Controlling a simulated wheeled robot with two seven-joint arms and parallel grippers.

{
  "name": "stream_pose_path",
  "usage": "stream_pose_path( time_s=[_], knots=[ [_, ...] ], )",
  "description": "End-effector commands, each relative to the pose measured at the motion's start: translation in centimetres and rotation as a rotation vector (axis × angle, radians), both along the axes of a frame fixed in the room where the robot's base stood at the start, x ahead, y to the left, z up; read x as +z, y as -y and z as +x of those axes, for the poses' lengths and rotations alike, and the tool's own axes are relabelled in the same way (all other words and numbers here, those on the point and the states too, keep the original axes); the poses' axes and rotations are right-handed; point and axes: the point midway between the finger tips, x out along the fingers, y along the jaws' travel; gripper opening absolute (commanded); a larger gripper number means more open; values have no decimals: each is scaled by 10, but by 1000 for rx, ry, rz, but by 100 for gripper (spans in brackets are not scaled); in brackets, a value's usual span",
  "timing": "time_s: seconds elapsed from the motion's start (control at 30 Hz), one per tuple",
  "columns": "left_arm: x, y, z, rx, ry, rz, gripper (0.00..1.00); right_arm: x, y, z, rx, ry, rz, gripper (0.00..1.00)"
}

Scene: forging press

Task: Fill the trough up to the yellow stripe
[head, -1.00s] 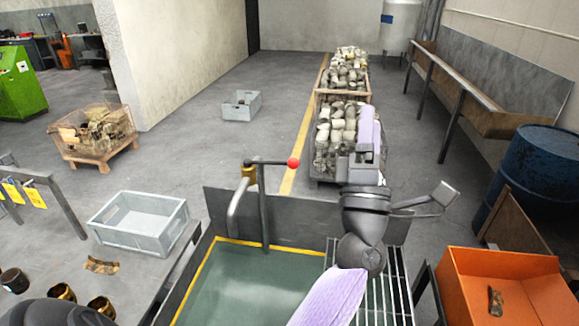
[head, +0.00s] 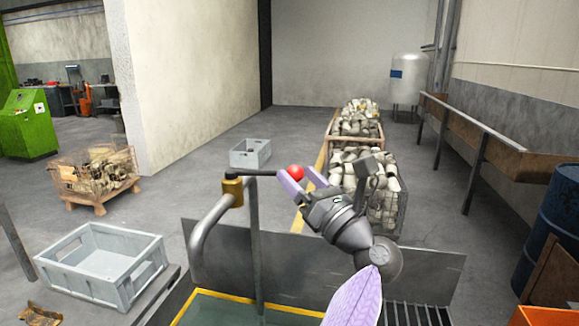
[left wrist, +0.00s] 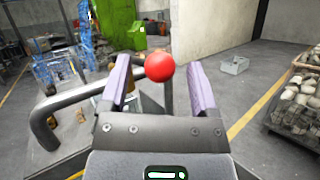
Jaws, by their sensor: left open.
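The trough (head: 225,311) shows only in part at the bottom of the head view, with a dull green inside and a yellow stripe (head: 262,306) along its edge. I cannot tell the water level. A bent grey pipe (head: 207,228) with a brass valve (head: 232,192) stands over it. The valve's dark lever ends in a red knob (head: 295,172). My left gripper (head: 299,175) is open, its purple fingers close to the knob. In the left wrist view the red knob (left wrist: 159,66) appears between the two fingertips. My right gripper is out of view.
A grey crate (head: 100,280) stands left of the trough. A smaller crate (head: 250,153) and bins of metal parts (head: 386,210) stand farther back. A blue drum (head: 550,220) is at the right. Open floor lies beyond the trough.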

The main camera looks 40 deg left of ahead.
Motion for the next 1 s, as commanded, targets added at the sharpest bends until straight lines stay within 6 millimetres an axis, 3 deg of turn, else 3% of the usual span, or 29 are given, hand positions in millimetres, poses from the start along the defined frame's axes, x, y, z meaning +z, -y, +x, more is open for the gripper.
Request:
stream_pose_path(
  time_s=[0.2,0.5,0.87,1.0],
  knots=[
    [14,-31,5,1,0,1,78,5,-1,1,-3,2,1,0],
    [14,-34,6,-1,-1,1,76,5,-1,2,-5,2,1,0],
    [13,-34,6,-1,-1,1,0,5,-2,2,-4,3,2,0],
    [13,-34,6,-1,-1,1,0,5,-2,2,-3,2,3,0]
  ],
)
